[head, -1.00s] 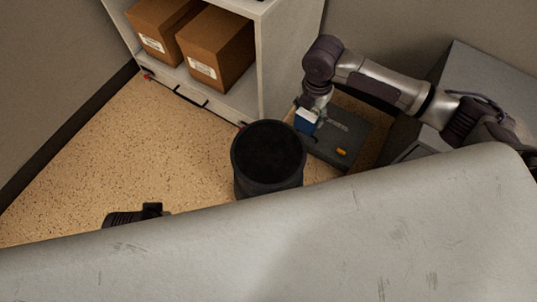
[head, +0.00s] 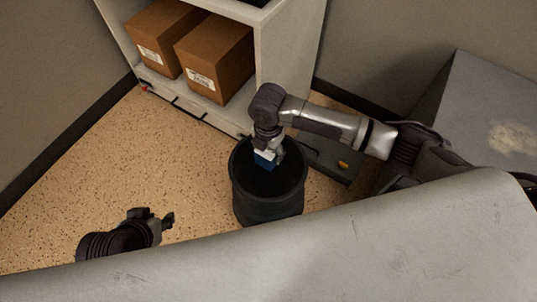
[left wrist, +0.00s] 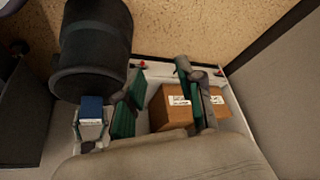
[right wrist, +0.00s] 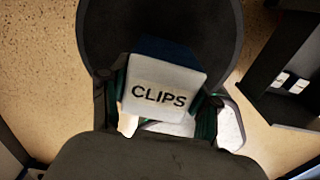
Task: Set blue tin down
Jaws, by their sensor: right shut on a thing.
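The blue tin (head: 265,159) is in my right gripper (head: 268,150), over the mouth of the black round bin (head: 268,208). In the right wrist view the tin (right wrist: 165,93) shows a white face reading "CLIPS", with a finger on either side. The dark inside of the bin (right wrist: 100,35) lies behind it. The left wrist view also shows the tin (left wrist: 92,108) beside the bin (left wrist: 95,45); I cannot tell how far it is above the rim. My left gripper (head: 167,219) is low at the left, empty, its fingers apart in the left wrist view (left wrist: 162,97).
A pale shelf (head: 285,75) with two brown boxes (head: 215,62) stands behind the bin. A grey cabinet (head: 480,120) is at the right. Speckled floor (head: 130,150) is free at the left.

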